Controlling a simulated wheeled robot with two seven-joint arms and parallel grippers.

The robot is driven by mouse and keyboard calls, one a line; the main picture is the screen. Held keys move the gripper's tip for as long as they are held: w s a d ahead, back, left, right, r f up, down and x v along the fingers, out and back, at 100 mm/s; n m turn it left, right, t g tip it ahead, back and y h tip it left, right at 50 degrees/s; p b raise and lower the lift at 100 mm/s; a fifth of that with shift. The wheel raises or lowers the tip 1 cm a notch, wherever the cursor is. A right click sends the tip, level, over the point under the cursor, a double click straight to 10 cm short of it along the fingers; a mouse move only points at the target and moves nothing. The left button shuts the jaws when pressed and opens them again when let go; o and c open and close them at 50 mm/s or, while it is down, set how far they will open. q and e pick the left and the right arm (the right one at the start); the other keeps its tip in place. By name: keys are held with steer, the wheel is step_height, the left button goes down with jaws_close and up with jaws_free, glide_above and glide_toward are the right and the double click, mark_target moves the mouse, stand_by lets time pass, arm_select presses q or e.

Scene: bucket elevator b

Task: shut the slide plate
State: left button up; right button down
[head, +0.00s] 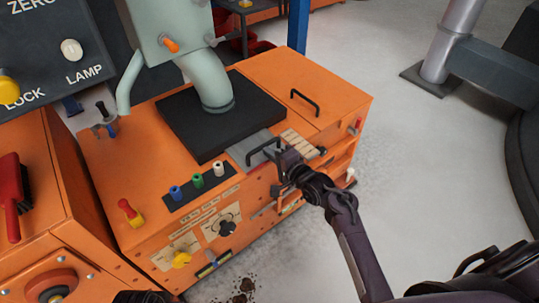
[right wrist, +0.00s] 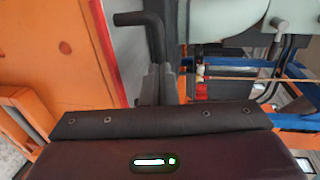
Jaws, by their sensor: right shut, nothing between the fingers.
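The slide plate (head: 246,147) is a grey metal plate on the orange machine, beside the black square base under the pale green pipe. It carries a black bar handle (head: 262,148). Part of the plate sticks out from the base towards the front edge. My right gripper (head: 281,158) is shut and empty, right at the near end of the handle; whether it touches the handle I cannot tell. In the right wrist view, the handle (right wrist: 138,18) shows just beyond the shut fingers (right wrist: 155,85).
The pale green pipe (head: 212,88) rises behind the plate. An orange lid with a black handle (head: 305,102) lies right of it. Coloured knobs (head: 197,181) stand left of the plate. A grey post (head: 455,40) stands on the floor at right; the floor between is clear.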

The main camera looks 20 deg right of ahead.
arm_select(q)
steer(key=shift+s+r, duration=0.1)
steer(key=shift+r, duration=0.2)
arm_select(e)
steer(key=shift+w+a, duration=0.15)
steer(key=shift+w, duration=0.15)
